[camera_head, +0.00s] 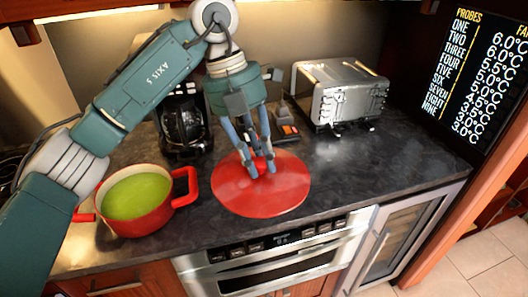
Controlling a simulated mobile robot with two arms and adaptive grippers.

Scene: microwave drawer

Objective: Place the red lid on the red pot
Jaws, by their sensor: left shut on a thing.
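The red lid (285,193) is a wide round disc at the middle of the dark counter. My left gripper (261,169) reaches down over it from above, with its fingers shut on the knob at the lid's centre. The fingers hide most of the knob. I cannot tell whether the lid touches the counter or hangs just above it. The red pot (152,222) stands on the counter to the left of the lid. It is uncovered, with green contents and red side handles. My right gripper is not in view.
A silver toaster (345,97) stands at the back right, and a black coffee maker (184,125) stands behind the pot. A small dark device with orange parts (288,130) lies behind the lid. The counter (385,165) is clear to the right. A silver oven front (280,250) is below.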

